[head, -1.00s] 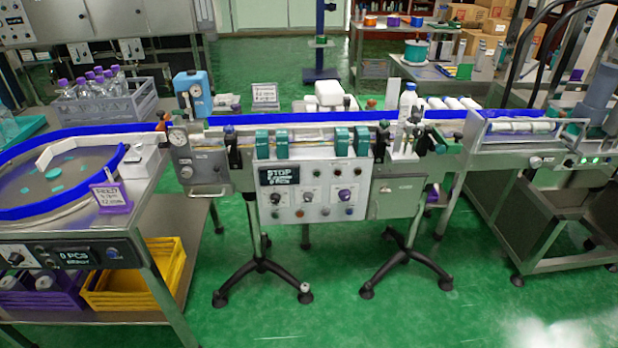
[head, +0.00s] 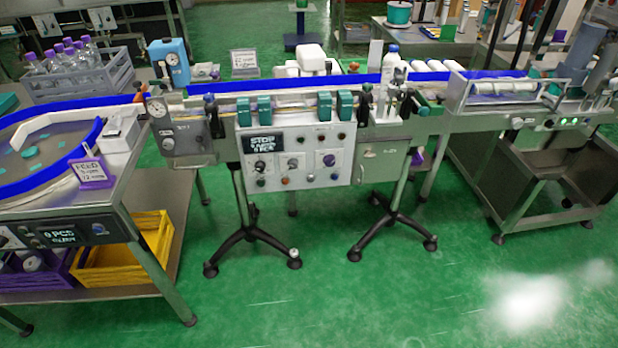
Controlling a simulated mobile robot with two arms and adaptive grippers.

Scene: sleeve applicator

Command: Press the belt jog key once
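The grey control panel (head: 343,146) hangs on the front of the belt machine at mid-picture. Its dark display (head: 264,143) reads STOP on the top line; the smaller lines are hard to read. Three knobs sit in a row below, the rightmost one purple (head: 329,160). Several small round buttons sit along the bottom edge, among them a reddish one (head: 285,180). Two more round controls (head: 321,138) sit at the upper right. The labels are too small to read, so I cannot tell which is the belt jog key. Neither of my grippers is in view.
The blue-edged conveyor (head: 270,86) runs behind the panel. A round feed table (head: 60,180) stands at left, with a yellow crate (head: 125,250) below. A steel machine with green lights (head: 570,121) stands at right. Black-footed stands (head: 245,235) support the belt. The green floor in front is clear.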

